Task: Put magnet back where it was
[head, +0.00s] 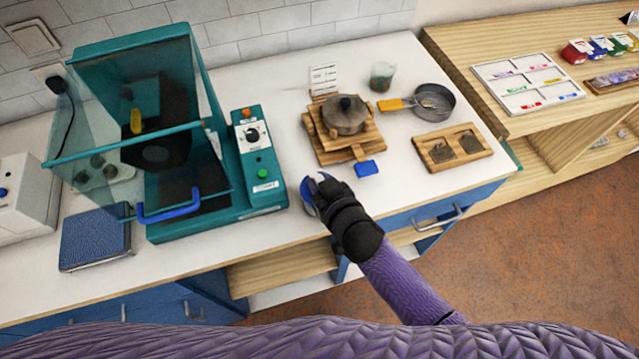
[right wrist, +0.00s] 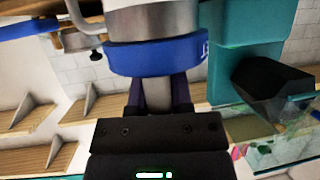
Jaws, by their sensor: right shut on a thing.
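My right gripper (head: 317,190) is over the white counter's front part, to the right of the teal machine. It is shut on a blue and pale thing (head: 309,189), taken to be the magnet, mostly hidden by the hand in the head view. In the right wrist view the held magnet (right wrist: 155,55) has a broad blue band with a white mark, a silvery body and a grey stem. The stem is between the dark fingers of my right gripper (right wrist: 158,95). My left gripper is not in view.
The teal machine (head: 258,165) with a clear hood stands left. A wooden stand (head: 372,146) with a lidded pot (head: 344,114), a pan (head: 432,100), a glass beaker (head: 382,76) and a wooden tray (head: 484,153) stand right.

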